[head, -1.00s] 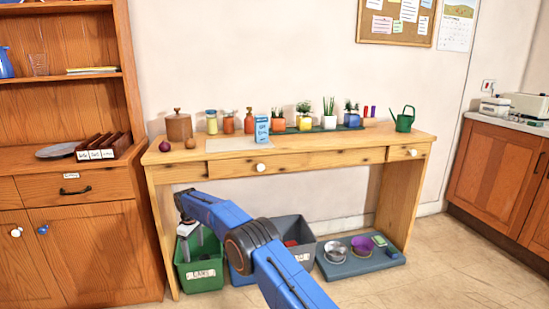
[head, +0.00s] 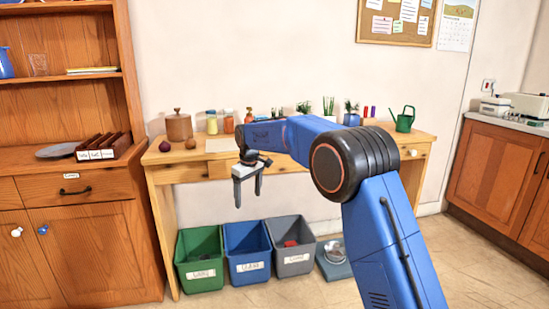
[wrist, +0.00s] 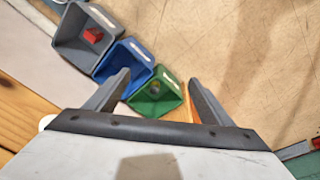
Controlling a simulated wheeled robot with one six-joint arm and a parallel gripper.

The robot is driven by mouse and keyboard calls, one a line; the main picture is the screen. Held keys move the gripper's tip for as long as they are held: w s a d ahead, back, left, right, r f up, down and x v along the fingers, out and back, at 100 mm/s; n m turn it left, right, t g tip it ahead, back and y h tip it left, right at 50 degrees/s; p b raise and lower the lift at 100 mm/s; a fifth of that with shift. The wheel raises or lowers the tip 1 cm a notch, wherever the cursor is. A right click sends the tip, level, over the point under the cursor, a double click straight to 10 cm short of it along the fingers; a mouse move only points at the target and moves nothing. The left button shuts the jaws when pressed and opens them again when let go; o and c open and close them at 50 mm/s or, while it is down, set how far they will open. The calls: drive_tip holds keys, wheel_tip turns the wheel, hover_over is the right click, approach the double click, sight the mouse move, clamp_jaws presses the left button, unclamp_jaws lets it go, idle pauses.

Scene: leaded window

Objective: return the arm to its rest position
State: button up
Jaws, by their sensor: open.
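My gripper (head: 249,190) is open and empty in the head view. Its two fingers point down in front of the wooden table's front edge, above the blue bin. My blue arm reaches up from the lower right and bends at a dark elbow joint, hiding part of the table and the plants on it. In the wrist view my gripper (wrist: 160,95) shows two spread fingers with nothing between them but the bins and floor beyond.
A green bin (head: 200,279), a blue bin (head: 248,273) and a grey bin (head: 292,266) stand on the floor. The grey bin holds a red object (wrist: 93,35). The wooden table (head: 180,173) carries pots and jars. A wooden cabinet (head: 95,240) stands left.

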drive_tip(key=s+d+r+m+t, duration=0.15)
drive_tip(key=s+d+r, duration=0.25)
drive_tip(key=s+d, duration=0.45)
drive_tip(key=s+d+r+m, duration=0.2)
drive_tip(key=s+d+r, duration=0.3)
drive_tip(key=s+d, duration=0.4)
drive_tip(key=s+d+r+m, duration=0.2)
drive_tip(key=s+d+r, duration=0.2)
drive_tip(key=s+d, duration=0.5)
drive_tip(key=s+d+f+m, duration=0.1)
drive_tip(key=s+d+f, duration=0.2)
drive_tip(key=s, duration=0.6)
drive_tip(key=s+d+f+m+t, duration=0.1)
drive_tip(key=s+d+f, duration=0.3)
drive_tip(key=s, duration=0.6)
drive_tip(key=s+d+f+m, duration=0.2)
drive_tip(key=s+d+f, duration=0.2)
drive_tip(key=s, duration=0.5)
drive_tip(key=shift+s+d+t+h, duration=0.15)
drive_tip(key=shift+d+t+h, duration=0.25)
drive_tip(key=shift+d, duration=0.5)
